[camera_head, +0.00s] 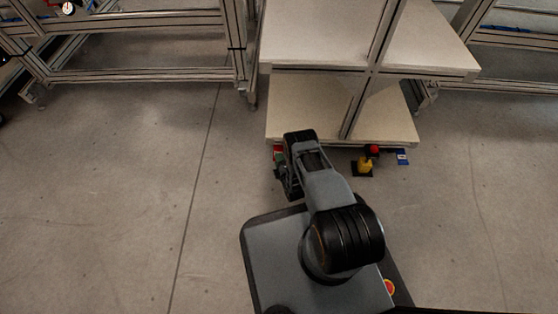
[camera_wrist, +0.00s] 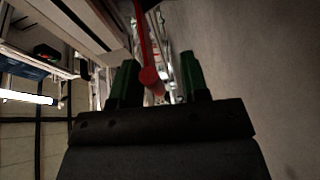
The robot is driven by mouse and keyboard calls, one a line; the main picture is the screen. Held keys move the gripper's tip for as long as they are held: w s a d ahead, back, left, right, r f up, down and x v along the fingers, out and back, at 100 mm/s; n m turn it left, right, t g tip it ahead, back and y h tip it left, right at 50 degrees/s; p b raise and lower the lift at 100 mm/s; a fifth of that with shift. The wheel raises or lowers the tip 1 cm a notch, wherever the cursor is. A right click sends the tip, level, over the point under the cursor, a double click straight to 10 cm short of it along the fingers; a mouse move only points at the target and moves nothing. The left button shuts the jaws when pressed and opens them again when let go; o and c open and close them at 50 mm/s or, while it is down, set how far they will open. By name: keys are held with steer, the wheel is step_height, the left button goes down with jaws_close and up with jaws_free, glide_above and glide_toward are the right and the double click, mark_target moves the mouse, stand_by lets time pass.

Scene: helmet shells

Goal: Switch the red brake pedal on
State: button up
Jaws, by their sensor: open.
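A red bar with a rounded end, which looks like the red brake pedal (camera_wrist: 149,75), shows in the wrist view. It hangs from the top of the picture down between the two green fingers of my gripper (camera_wrist: 160,82). The fingers are open, one on each side of it. I cannot tell whether they touch it or how far beyond the tips it lies. In the head view a small red patch (camera_head: 278,149) shows at the lower left edge of the shelf, beside my gripper (camera_head: 279,171). My arm hides most of what is there.
A shelf unit (camera_head: 285,112) with pale boards stands ahead. A yellow post with a red knob (camera_head: 365,163) stands at its front, right of my arm, and a blue piece (camera_head: 402,157) lies farther right. Metal frames (camera_head: 150,75) stand behind. The floor on both sides is clear.

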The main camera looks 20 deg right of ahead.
steer(key=shift+c, duration=0.4)
jaws_close()
steer(key=shift+d, duration=0.1)
